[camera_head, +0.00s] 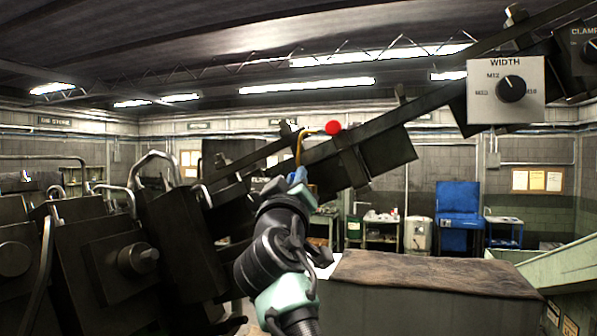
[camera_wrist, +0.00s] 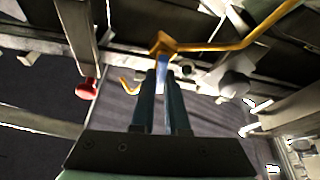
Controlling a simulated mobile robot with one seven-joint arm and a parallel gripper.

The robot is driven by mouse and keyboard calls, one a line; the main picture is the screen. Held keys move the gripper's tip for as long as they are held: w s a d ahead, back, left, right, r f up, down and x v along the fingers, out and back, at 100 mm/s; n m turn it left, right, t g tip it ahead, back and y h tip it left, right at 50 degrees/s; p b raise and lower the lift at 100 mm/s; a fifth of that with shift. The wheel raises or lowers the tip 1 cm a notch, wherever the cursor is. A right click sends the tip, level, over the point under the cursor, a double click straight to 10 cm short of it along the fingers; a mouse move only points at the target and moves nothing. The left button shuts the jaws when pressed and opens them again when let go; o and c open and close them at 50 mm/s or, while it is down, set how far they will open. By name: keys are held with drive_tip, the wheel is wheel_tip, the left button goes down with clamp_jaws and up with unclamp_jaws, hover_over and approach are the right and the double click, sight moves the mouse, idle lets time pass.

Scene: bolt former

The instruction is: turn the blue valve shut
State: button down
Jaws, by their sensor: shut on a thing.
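The blue valve handle (camera_wrist: 162,64) shows as a small blue piece between my fingertips in the wrist view, just below a brass-yellow pipe fitting (camera_wrist: 163,44). My gripper (camera_wrist: 161,80) is shut on it, with one dark finger on each side. In the head view the blue handle (camera_head: 298,175) is a small patch at the end of my arm, below the bent yellow pipe (camera_head: 299,148). The fingers hide part of the handle, and its exact angle is hard to tell.
A red knob (camera_head: 333,128) sits close to the pipe and also shows left of my fingers in the wrist view (camera_wrist: 88,88). Dark machine bars (camera_head: 390,137) run close behind. A width dial panel (camera_head: 505,91) is at upper right, and a covered block (camera_head: 430,275) at lower right.

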drive_tip(key=shift+a+f+n+p, duration=0.1)
drive_tip(key=shift+n+p, duration=0.2)
drive_tip(key=shift+n, duration=0.4)
drive_tip(key=c, duration=0.9)
unclamp_jaws()
drive_tip(key=shift+f, duration=0.15)
